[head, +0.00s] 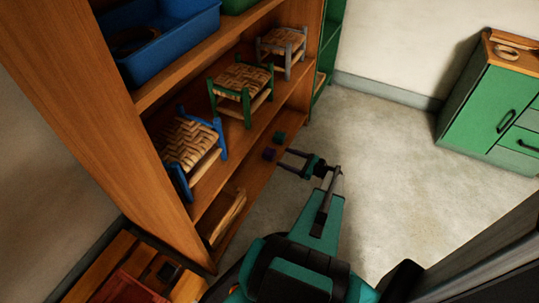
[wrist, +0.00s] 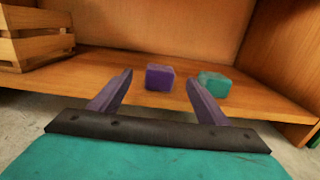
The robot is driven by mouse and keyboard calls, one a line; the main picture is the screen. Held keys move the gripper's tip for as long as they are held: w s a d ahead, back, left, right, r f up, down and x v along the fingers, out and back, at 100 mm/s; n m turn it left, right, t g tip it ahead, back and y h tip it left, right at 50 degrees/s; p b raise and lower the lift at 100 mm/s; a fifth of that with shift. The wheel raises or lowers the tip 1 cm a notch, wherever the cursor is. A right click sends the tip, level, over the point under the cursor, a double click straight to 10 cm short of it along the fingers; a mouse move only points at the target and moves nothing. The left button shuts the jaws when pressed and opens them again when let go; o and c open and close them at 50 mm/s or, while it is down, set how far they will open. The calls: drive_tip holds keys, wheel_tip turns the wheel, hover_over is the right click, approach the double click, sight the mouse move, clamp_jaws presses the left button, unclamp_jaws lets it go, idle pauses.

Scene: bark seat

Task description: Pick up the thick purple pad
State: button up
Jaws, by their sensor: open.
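The thick purple pad (wrist: 159,77) is a small purple block on the bottom shelf of the wooden bookcase. In the head view it is a small dark purple shape (head: 269,154) near the shelf's front edge. My gripper (wrist: 157,82) is open and empty, its two fingers pointing toward the shelf. In the wrist view the pad lies between and beyond the fingertips, with no finger seen touching it. In the head view my gripper (head: 291,161) is just to the right of the pad.
A teal block (wrist: 215,84) sits right of the pad, also visible in the head view (head: 279,137). A slatted wooden crate (wrist: 35,38) is at the left on the same shelf. Small woven stools (head: 240,82) stand on the shelf above. Floor at right is clear, before a green cabinet (head: 483,108).

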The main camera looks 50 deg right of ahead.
sight(272, 152)
drive_tip(key=shift+w, duration=0.1)
drive_tip(key=shift+b+x, duration=1.1)
drive_tip(key=shift+x, duration=3)
drive_tip(key=shift+w, duration=0.1)
drive_tip(key=shift+b+x, duration=1.2)
drive_tip(key=shift+x, duration=0.95)
drive_tip(key=shift+w+f, duration=0.1)
drive_tip(key=shift+w, duration=0.25)
drive_tip(key=c, duration=1.2)
drive_tip(key=shift+o, duration=0.2)
